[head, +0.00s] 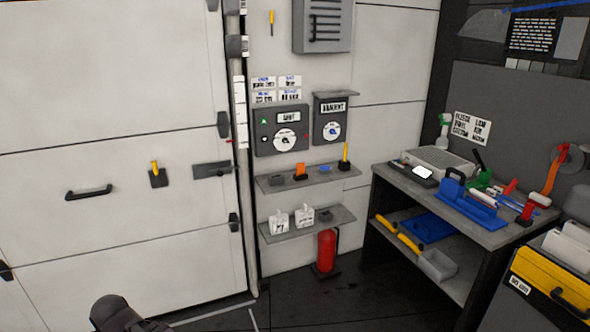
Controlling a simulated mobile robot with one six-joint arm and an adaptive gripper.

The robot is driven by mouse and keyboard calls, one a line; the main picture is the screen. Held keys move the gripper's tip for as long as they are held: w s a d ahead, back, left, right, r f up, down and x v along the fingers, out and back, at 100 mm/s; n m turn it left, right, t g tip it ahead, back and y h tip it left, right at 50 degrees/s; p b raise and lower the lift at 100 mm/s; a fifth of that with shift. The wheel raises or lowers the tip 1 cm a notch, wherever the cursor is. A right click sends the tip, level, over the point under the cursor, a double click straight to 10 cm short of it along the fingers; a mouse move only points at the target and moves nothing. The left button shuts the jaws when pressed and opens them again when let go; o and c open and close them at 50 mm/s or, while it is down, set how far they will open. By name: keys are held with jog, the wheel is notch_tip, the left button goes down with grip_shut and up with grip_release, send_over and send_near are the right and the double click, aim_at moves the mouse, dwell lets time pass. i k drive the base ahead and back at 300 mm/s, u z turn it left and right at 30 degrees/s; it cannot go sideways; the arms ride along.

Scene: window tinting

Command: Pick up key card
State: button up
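I cannot pick out the key card with certainty. A small bright white flat piece (423,172) lies on a dark pad on the workbench, and I cannot tell whether it is a card. Small items, one orange (300,171) and one blue (325,168), sit on the upper wall shelf, too small to read as a card. A dark rounded part of my arm shows at the bottom left. My gripper's fingers are not in view.
The workbench (480,236) at right holds a blue rack (468,207), a grey box (440,160) and several tools. A red extinguisher (326,251) stands below the lower shelf (300,225). A large white door (110,130) fills the left. Dark floor lies open in front.

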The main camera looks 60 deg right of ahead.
aim_at(301, 167)
jog(key=z, duration=0.15)
jog(key=i, duration=1.65)
jog(key=z, duration=1.05)
jog(key=i, duration=0.55)
jog(key=z, duration=0.55)
jog(key=i, duration=0.8)
jog(key=z, duration=0.1)
